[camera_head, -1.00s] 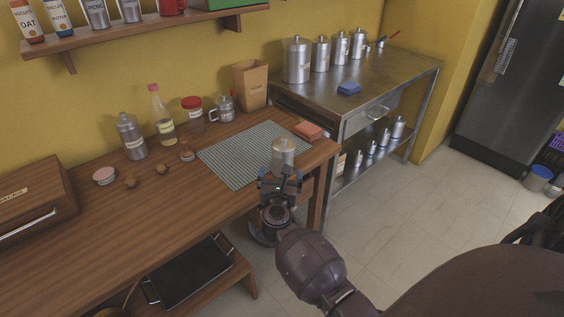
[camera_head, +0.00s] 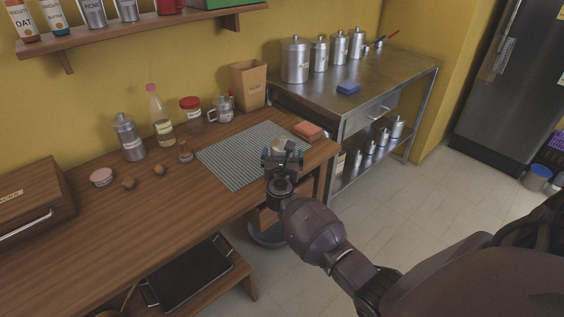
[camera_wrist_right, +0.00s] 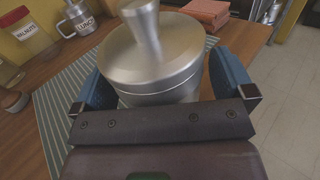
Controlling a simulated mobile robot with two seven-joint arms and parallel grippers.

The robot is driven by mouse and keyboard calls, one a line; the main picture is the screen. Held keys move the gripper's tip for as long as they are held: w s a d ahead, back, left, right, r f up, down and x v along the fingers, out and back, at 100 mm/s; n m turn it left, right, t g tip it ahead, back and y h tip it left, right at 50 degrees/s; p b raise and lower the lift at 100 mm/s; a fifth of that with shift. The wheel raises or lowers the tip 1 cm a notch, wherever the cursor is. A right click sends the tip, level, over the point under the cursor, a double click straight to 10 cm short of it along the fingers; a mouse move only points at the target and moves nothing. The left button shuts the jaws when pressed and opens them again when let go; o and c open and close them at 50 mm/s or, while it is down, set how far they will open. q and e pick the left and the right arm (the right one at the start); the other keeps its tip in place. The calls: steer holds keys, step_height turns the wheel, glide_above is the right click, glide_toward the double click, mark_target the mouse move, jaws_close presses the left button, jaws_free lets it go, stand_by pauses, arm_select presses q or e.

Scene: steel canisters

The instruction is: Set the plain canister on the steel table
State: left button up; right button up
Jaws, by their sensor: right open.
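A plain steel canister (camera_wrist_right: 150,58) with a knobbed lid fills the middle of the right wrist view; no label shows on its visible side. It stands on the striped mat near the right end of the wooden counter. In the head view its lid (camera_head: 278,144) shows only partly behind my right gripper (camera_head: 283,157). The right gripper is open, with its blue fingers on either side of the canister; whether they touch it I cannot tell. The steel table (camera_head: 388,72) stands beyond the counter at the back right. My left gripper is not in view.
Several canisters line the back of the steel table, with a blue sponge (camera_head: 348,88) at its front left. Its middle and right top are mostly clear. Jars and a bottle stand along the wall.

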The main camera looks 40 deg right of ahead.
steer(key=shift+c, duration=0.3)
steer(key=c, duration=1.2)
